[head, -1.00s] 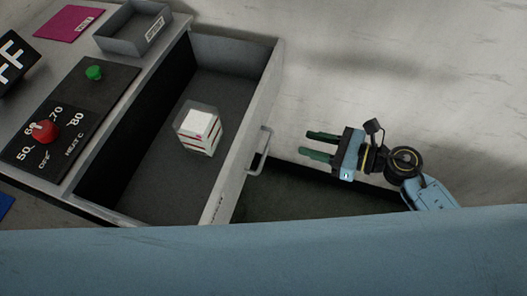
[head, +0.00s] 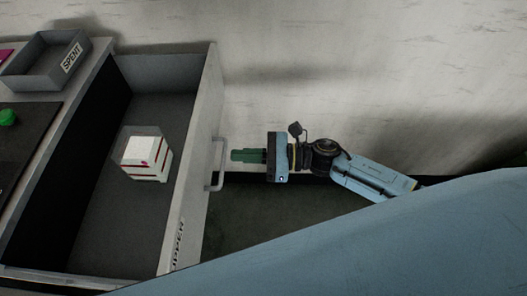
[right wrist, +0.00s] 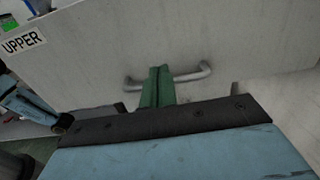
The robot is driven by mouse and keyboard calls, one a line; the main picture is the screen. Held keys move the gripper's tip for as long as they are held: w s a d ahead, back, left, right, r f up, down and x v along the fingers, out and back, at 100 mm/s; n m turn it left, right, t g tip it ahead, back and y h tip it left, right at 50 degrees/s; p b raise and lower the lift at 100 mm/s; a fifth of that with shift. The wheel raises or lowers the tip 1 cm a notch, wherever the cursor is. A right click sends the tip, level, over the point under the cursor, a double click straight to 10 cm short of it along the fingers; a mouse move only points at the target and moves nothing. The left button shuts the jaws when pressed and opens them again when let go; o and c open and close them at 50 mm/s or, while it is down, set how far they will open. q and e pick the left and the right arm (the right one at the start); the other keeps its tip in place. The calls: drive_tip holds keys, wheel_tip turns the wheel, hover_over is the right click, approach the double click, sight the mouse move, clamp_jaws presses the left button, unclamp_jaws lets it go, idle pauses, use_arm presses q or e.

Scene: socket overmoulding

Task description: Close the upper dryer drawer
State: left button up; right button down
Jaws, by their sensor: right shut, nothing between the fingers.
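The upper dryer drawer (head: 187,190) stands pulled open in the head view, its front panel facing right. Its grey bar handle (head: 218,165) sticks out from that panel. A white box-like stack with red lines (head: 147,158) lies inside the drawer. My right gripper (head: 233,156) is shut and empty, its green fingers pointing at the drawer front near the handle. In the right wrist view the shut fingers (right wrist: 159,80) overlap the middle of the handle (right wrist: 190,76), below the UPPER label's level; I cannot tell whether they touch. My left gripper is not in view.
A grey tray labelled SPENT (head: 45,68) stands on the dryer top, at the upper left. A dark panel with a green knob (head: 8,117) lies below it. The floor right of the drawer front is open apart from my right arm.

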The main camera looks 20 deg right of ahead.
sight(206, 155)
drive_tip(key=x, duration=0.5)
drive_tip(key=shift+w+a+p, duration=0.1)
drive_tip(key=shift+a+p, duration=0.15)
drive_tip(key=shift+p, duration=0.15)
drive_tip(key=shift+a, duration=0.1)
drive_tip(key=shift+a, duration=0.1)
